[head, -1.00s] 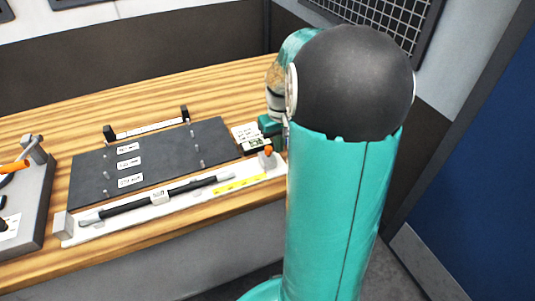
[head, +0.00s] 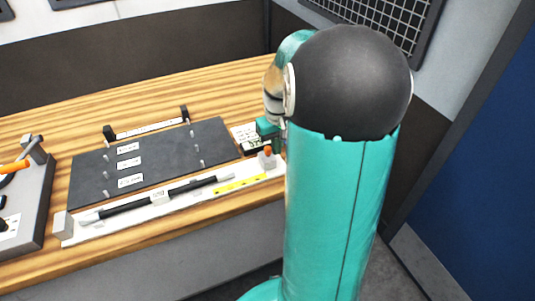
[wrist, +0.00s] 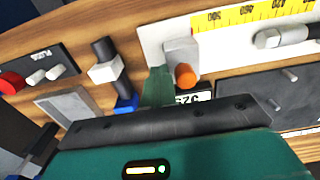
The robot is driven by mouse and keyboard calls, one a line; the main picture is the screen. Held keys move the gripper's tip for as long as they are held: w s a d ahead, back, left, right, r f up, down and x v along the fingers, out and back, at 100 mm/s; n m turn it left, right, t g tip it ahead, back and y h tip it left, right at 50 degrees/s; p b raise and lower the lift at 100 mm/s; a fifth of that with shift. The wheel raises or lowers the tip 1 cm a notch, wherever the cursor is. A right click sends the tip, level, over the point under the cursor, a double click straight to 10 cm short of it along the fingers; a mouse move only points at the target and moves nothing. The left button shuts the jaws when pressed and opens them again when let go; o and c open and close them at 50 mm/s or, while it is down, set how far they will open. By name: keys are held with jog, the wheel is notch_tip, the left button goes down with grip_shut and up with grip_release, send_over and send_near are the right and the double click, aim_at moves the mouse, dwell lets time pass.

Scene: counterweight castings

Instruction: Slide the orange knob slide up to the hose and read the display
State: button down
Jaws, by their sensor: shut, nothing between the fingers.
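The orange knob (head: 267,151) sits on a small pale slide block (wrist: 181,48) at the right end of the white rail (head: 105,228). The knob also shows in the wrist view (wrist: 185,75). The hose (head: 200,184), black with grey end fittings, lies along the rail to the left; its metal tip (wrist: 268,38) is apart from the block. My gripper (wrist: 158,86) is shut and empty, close beside the block and knob; I cannot tell whether it touches. The display (wrist: 192,97) is partly hidden behind my gripper body; its digits are cut off.
A yellow scale (head: 240,185) runs along the rail between block and hose. A dark plate (head: 150,160) with pegs and labels lies behind it. A grey fixture (head: 35,195) stands at far left.

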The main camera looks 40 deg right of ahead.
aim_at(266, 148)
jog(key=shift+w+a, duration=0.25)
jog(key=shift+a, duration=0.65)
jog(key=shift+w+a, duration=0.1)
jog(key=shift+a, duration=0.25)
jog(key=shift+w+a, duration=0.1)
jog(key=shift+a, duration=0.2)
jog(key=shift+w+a, duration=0.1)
jog(key=shift+a, duration=0.25)
jog(key=shift+w+a, duration=0.2)
jog(key=shift+a, duration=0.45)
jog(key=shift+w+a, duration=0.15)
jog(key=shift+a, duration=0.5)
jog(key=shift+w+a, duration=0.1)
jog(key=shift+a, duration=0.2)
jog(key=shift+w+a, duration=0.3)
jog(key=shift+a, duration=0.7)
jog(key=shift+w+a, duration=0.3)
jog(key=shift+a, duration=0.65)
jog(key=shift+d, duration=0.2)
jog(key=shift+r, duration=0.15)
